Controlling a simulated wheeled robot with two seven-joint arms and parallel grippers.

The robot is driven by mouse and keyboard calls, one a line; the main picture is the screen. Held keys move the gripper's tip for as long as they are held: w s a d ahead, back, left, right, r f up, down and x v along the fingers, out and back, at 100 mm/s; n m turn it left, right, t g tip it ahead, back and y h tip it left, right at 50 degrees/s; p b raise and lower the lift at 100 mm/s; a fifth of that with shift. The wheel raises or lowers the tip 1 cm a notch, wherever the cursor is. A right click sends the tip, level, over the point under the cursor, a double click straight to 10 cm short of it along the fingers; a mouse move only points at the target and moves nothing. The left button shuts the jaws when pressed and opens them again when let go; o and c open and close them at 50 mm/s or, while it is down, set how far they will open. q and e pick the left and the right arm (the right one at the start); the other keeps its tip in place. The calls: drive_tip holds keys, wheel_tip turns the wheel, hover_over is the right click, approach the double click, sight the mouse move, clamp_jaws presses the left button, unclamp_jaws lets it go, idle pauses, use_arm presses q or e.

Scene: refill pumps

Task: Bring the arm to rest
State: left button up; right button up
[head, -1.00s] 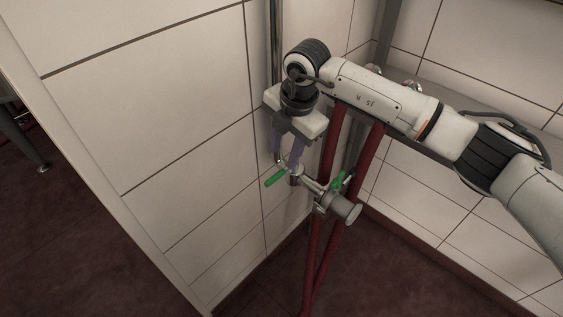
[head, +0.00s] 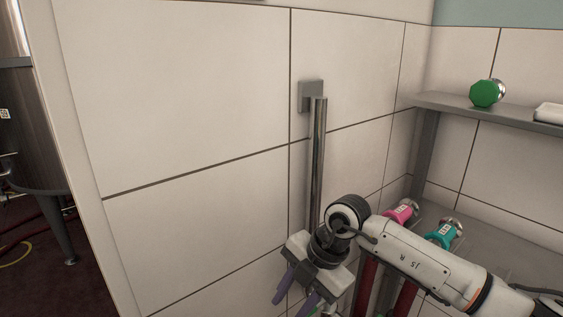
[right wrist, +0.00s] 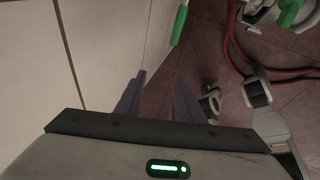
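My right arm comes in from the right in the head view. Its gripper (head: 292,303) points down beside the tiled wall, low in the picture. In the right wrist view the two purple fingers of my right gripper (right wrist: 160,76) are apart with only floor seen between them. A green valve handle (right wrist: 180,24) is beyond the fingertips, apart from them. A second green handle (right wrist: 291,12) with metal fittings is at the top right. In the head view the valve is almost wholly cut off by the bottom edge. My left gripper is not in view.
A vertical metal pipe (head: 317,150) runs down the wall (head: 200,90) behind my gripper. Pink (head: 400,212) and teal (head: 441,234) fittings are near the arm. A green-ended fitting (head: 486,94) is on the upper shelf (head: 450,103). Red hoses (right wrist: 238,48) lie beyond the fingers.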

drive_tip(key=s+a+r+y, duration=0.3)
drive_tip(key=s+a+y, duration=0.25)
drive_tip(key=a, duration=0.25)
drive_tip(key=s+a+r+y, duration=0.2)
drive_tip(key=s+a+y, duration=0.3)
drive_tip(key=a+y, duration=0.2)
drive_tip(key=w+d+m+t, duration=0.5)
drive_tip(key=d+m+t, duration=0.2)
drive_tip(key=m+t, duration=0.45)
drive_tip(key=d+f+m+t+h, duration=0.4)
drive_tip(key=d+f+m+h, duration=0.4)
drive_tip(key=d, duration=0.1)
drive_tip(key=s+d+f+m+g+h, duration=0.2)
drive_tip(key=s+d+f, duration=0.4)
drive_tip(key=s+f, duration=0.3)
drive_tip(key=s+d+f+m+g+h, duration=0.3)
drive_tip(key=s+f, duration=0.6)
drive_tip(key=f, duration=0.3)
drive_tip(key=d+g+h, duration=0.1)
drive_tip(key=d+g, duration=0.1)
drive_tip(key=d, duration=0.1)
drive_tip(key=shift+s+d+f+g, duration=0.25)
drive_tip(key=shift+s+d+g, duration=0.1)
drive_tip(key=shift+d, duration=0.05)
drive_tip(key=shift+m+h, duration=0.25)
drive_tip(key=shift+c, duration=0.9)
